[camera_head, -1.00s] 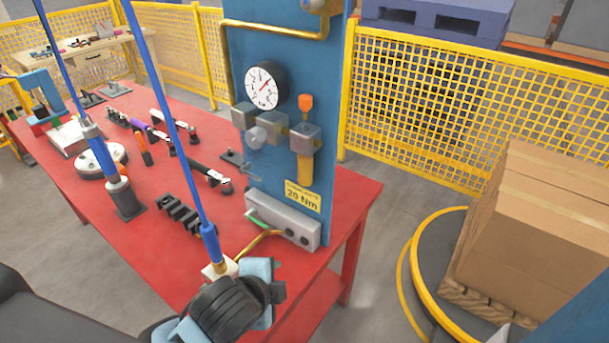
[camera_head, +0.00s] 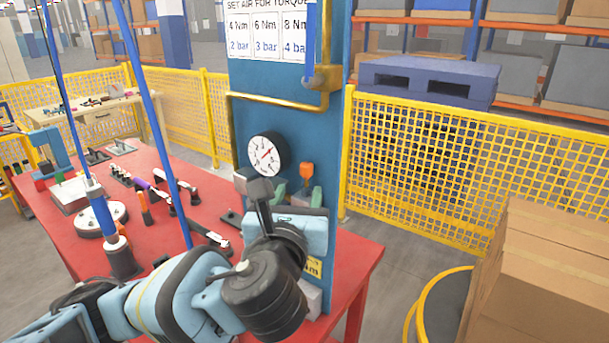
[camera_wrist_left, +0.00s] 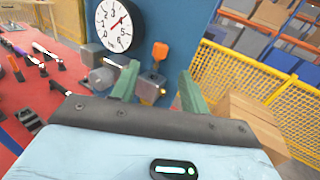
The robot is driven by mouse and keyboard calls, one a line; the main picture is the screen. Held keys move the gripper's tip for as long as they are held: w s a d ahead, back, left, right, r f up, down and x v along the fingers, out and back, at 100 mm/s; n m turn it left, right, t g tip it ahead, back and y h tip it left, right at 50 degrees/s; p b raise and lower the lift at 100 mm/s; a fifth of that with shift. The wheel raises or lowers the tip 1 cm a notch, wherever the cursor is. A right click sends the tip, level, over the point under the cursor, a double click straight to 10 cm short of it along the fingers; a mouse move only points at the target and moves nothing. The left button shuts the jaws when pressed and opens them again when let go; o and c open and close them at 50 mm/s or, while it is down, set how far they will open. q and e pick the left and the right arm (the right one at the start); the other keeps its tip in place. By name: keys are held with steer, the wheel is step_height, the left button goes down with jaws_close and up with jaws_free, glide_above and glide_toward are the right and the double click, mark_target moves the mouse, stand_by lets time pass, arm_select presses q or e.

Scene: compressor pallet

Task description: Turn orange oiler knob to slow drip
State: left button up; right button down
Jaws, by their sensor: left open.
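The orange oiler knob (camera_head: 306,172) sits on top of the oiler on the blue panel (camera_head: 290,120), right of the pressure gauge (camera_head: 267,155). My left gripper (camera_head: 297,195) is open and empty in front of the panel, just below the knob in the head view. In the left wrist view, the knob (camera_wrist_left: 159,50) shows beyond and between the two green fingers (camera_wrist_left: 158,86), apart from both. My gripper and wrist hide most of the oiler body in the head view. My right gripper is not in view.
The panel stands on a red table (camera_head: 352,262) with several tools and fixtures at left. Grey blocks (camera_wrist_left: 103,78) lie beside the left finger in the wrist view. A yellow mesh fence (camera_head: 420,165) runs behind, and cardboard boxes (camera_head: 550,265) stand at right.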

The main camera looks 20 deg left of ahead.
mark_target(305, 173)
arm_select(q)
steer(key=shift+w+a, duration=0.15)
steer(key=shift+w, duration=1.15)
steer(key=shift+w+a, duration=0.2)
steer(key=shift+w, duration=1.1)
steer(key=shift+w+a, duration=0.15)
steer(key=shift+w, duration=1.15)
steer(key=shift+c, duration=0.2)
jaws_close()
